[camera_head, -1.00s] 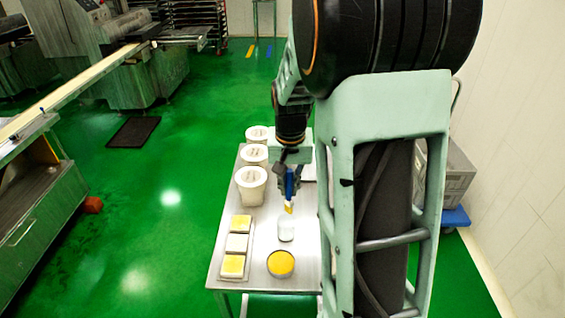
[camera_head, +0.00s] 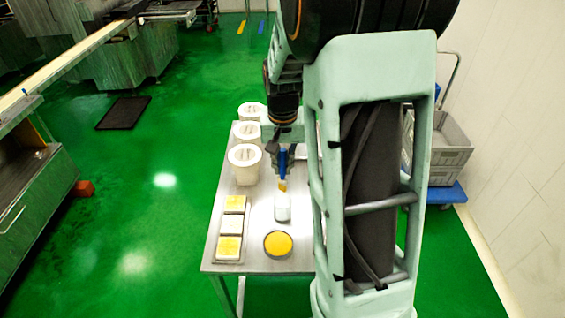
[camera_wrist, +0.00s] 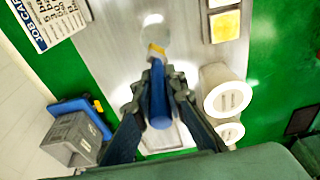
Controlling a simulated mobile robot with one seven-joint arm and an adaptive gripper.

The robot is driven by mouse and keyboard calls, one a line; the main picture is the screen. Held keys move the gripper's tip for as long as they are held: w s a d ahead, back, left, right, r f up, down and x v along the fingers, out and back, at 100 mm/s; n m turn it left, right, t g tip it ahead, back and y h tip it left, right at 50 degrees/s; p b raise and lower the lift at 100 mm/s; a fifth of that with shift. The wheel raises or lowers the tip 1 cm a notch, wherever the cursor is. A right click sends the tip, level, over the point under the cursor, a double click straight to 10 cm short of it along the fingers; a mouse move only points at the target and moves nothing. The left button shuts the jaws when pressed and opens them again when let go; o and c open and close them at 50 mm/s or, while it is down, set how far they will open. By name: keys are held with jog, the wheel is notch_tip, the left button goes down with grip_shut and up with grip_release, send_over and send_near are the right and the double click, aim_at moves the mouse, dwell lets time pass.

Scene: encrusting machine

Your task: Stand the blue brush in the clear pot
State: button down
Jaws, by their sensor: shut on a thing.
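My gripper (camera_head: 284,168) is shut on the blue brush (camera_wrist: 158,98), holding it by its blue handle above the table. The brush also shows in the head view (camera_head: 283,163), nearly upright with its yellow bristles down. The clear pot (camera_head: 282,209), whitish and see-through, stands on the table just below the bristles. In the wrist view the pot (camera_wrist: 156,33) appears as a faint round shape beyond the bristles.
A round tin of yellow stuff (camera_head: 278,244) stands in front of the pot. A tray with several square yellow and white pieces (camera_head: 231,227) lies to the left. White lidded tubs (camera_head: 244,165) line the back left. A printed card (camera_wrist: 52,17) shows in the wrist view.

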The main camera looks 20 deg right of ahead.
aim_at(283, 163)
jog(key=shift+f+b, duration=3.05)
jog(key=shift+f, duration=1.3)
jog(key=c, duration=1.9)
grip_release()
jog(key=shift+r, duration=0.1)
jog(key=r, duration=0.4)
jog(key=s+r, duration=0.1)
jog(key=r, duration=0.6)
jog(key=shift+s+a+r, duration=0.35)
jog(key=shift+s+r, duration=0.05)
jog(key=shift+w, duration=0.1)
